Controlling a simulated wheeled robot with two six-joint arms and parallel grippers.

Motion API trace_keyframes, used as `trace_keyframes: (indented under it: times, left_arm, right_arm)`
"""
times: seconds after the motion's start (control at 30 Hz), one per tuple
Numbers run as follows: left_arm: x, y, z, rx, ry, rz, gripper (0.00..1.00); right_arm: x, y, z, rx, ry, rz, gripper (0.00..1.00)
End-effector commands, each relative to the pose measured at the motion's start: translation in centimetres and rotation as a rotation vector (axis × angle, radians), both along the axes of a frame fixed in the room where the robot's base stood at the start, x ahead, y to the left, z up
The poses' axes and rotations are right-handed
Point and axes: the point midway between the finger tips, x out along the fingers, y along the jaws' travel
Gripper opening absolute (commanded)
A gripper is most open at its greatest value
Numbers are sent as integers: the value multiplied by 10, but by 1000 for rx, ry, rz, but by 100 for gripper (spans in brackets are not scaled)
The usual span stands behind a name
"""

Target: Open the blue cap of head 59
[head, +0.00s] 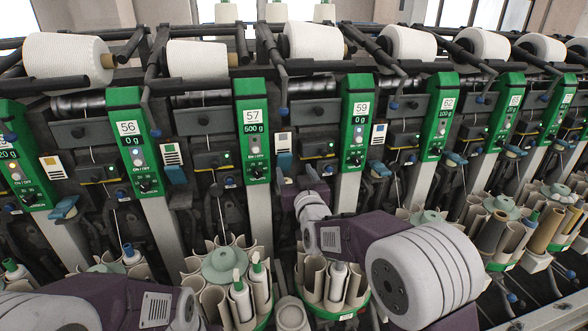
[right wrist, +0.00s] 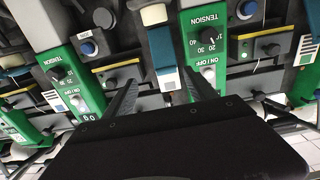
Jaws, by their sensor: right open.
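The green panel of head 59 (head: 355,125) stands right of centre in the head view, with 0 g on its display. My right gripper (head: 300,183) is in front of the machine between panels 57 and 59. In the right wrist view its two dark fingers (right wrist: 162,92) are apart, with nothing held between them. A blue cap (right wrist: 160,45) above a white card shows beyond the fingers; the gripper mostly hides it in the head view. Another blue cap (head: 377,168) is just right of panel 59. I cannot tell which cap belongs to head 59. My left gripper is out of view.
Panels 57 (head: 253,130) and 56 (head: 130,135) stand to the left, panel 62 (head: 440,115) to the right. White yarn cones (head: 314,41) line the top. Round magazines with bobbins (head: 240,300) stand low in front, close beneath my right arm.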

Motion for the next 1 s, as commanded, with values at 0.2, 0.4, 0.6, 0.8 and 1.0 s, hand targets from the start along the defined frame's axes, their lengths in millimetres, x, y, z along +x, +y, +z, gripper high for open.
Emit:
trace_keyframes:
  times: [0.2, 0.4, 0.6, 0.8, 1.0]
  left_arm:
    - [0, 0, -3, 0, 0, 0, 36]
    - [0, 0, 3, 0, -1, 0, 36]
    - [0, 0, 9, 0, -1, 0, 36]
    - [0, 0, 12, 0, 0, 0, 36]
    - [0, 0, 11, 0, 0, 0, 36]
  right_arm:
    - [-1, 9, -6, -1, 5, 15, 65]
    - [31, 14, -5, -1, 6, 14, 65]
    - [68, 22, -6, -1, 6, 14, 65]
    - [85, 25, -7, -1, 7, 14, 65]
    - [87, 25, -7, -1, 6, 14, 65]
